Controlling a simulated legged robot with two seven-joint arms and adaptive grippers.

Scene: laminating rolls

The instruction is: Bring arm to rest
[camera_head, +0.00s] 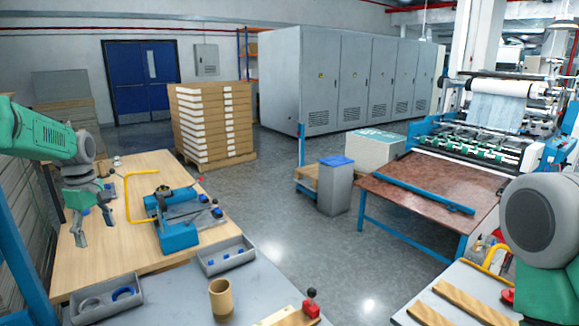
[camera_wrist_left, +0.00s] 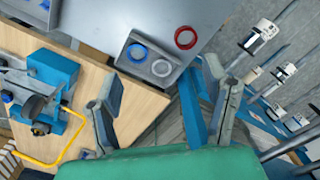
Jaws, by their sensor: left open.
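My left arm comes in from the left in the head view, with its gripper (camera_head: 95,231) hanging down over the left side of the wooden tabletop (camera_head: 130,262). Its fingers are apart with nothing between them. In the left wrist view the gripper (camera_wrist_left: 160,78) also shows spread, empty fingers, with the table edge and floor beyond them. Part of my right arm (camera_head: 535,225) shows at the right edge of the head view; its gripper is out of frame.
A blue device (camera_head: 178,235) with a yellow handle stands right of the left gripper. A grey tray with rings (camera_head: 105,302), another grey tray (camera_head: 226,255) and a tan cylinder (camera_head: 221,299) are nearer. The floor between the tables is clear.

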